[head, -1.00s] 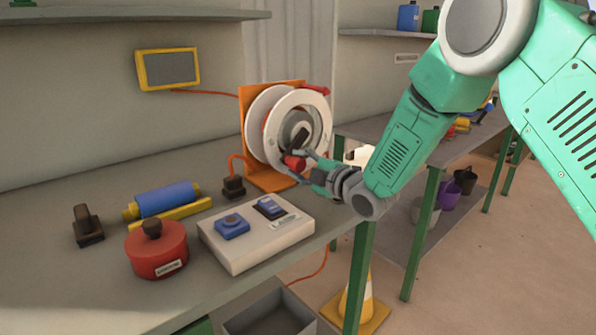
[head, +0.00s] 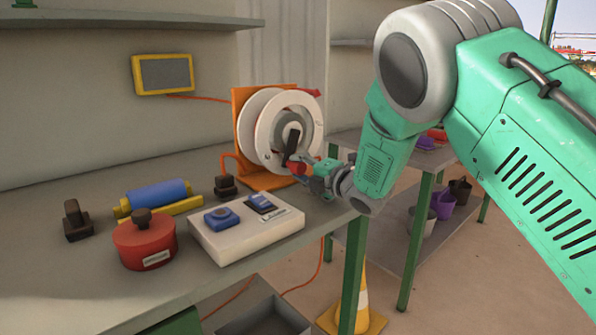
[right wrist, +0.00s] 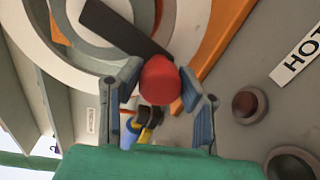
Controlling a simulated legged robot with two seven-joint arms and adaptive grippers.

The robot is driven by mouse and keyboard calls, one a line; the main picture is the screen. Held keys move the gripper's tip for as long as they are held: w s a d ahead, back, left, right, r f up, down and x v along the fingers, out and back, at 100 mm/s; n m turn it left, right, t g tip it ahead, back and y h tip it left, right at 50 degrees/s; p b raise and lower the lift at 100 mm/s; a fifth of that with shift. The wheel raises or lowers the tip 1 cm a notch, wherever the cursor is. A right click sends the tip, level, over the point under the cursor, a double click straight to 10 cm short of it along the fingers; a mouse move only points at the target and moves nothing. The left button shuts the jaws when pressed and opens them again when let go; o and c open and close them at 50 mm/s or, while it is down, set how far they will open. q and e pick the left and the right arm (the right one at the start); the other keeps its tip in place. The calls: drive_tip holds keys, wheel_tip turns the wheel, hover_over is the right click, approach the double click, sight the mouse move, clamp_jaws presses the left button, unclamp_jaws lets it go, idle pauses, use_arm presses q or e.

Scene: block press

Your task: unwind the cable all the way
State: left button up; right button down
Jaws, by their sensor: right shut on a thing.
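The white cable reel (head: 268,131) stands upright on its orange stand (head: 240,105) at the back right of the bench. A dark crank arm (head: 292,143) on the reel's face points down and ends in a red knob (head: 298,168). My right gripper (head: 308,165) is at the knob. In the right wrist view the red knob (right wrist: 160,80) lies between the two fingers of the gripper (right wrist: 165,95), which is shut on it. An orange cable (head: 318,265) hangs below the bench edge. How much cable is on the drum is hidden. My left gripper is not in view.
A control box (head: 250,240) with blue switches stands in front of the reel. A red pot (head: 145,245), a blue roller (head: 158,196) and a black post (head: 76,222) are at the left. A grey bin (head: 265,318) and a cone (head: 352,300) stand on the floor.

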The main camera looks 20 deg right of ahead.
drive_tip(key=shift+s+a+f, duration=0.1)
drive_tip(key=shift+s+f, duration=0.05)
drive_tip(key=shift+f, duration=0.3)
drive_tip(key=c, duration=1.3)
unclamp_jaws()
drive_tip(key=shift+o, duration=1)
drive_tip(key=shift+r, duration=0.15)
drive_tip(key=shift+r, duration=0.1)
drive_tip(key=v, duration=1.1)
drive_tip(key=shift+s, duration=0.4)
